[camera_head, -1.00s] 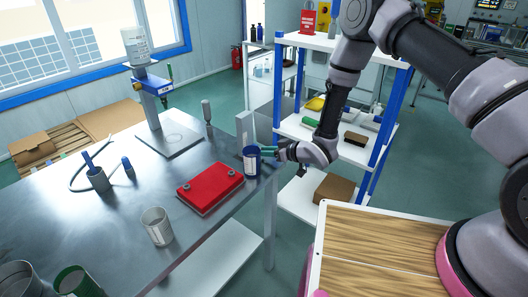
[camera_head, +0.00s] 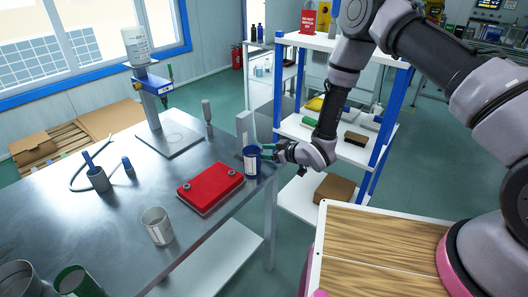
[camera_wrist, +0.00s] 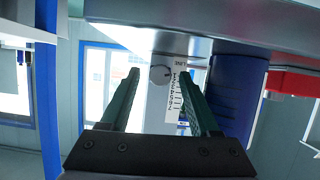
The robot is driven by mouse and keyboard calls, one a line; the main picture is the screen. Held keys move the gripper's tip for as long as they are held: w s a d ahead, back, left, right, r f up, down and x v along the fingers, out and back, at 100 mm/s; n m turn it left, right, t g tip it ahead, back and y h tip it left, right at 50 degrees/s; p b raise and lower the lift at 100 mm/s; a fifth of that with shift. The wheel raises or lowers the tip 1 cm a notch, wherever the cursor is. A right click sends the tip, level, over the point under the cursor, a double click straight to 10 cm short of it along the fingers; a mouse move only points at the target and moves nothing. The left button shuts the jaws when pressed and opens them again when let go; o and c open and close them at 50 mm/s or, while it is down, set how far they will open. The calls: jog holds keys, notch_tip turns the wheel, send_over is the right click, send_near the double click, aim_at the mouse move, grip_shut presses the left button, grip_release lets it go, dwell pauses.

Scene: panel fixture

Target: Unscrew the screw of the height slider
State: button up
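In the wrist view, a small round grey screw head (camera_wrist: 160,75) with a dark mark on it sits on a pale upright. A printed scale label (camera_wrist: 177,100) is beside it. In the head view, a grey upright plate (camera_head: 244,128), which seems to be the height slider, stands at the table's right edge. My gripper (camera_wrist: 160,70) is open, its dark green fingers on either side of the screw in the picture. I cannot tell whether they touch it or how far off it is. In the head view, my gripper (camera_head: 266,152) is at the table edge, partly behind a blue can.
The blue can (camera_head: 251,162) stands close beside my gripper; it also fills the right of the wrist view (camera_wrist: 232,85). A red case (camera_head: 210,187) lies on the metal table (camera_head: 110,225). A shelf rack (camera_head: 345,148) stands behind my forearm.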

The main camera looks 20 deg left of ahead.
jog(key=v, duration=1)
jog(key=shift+s+d+r, duration=0.15)
jog(key=shift+d+r, duration=0.1)
jog(key=shift+s, duration=0.1)
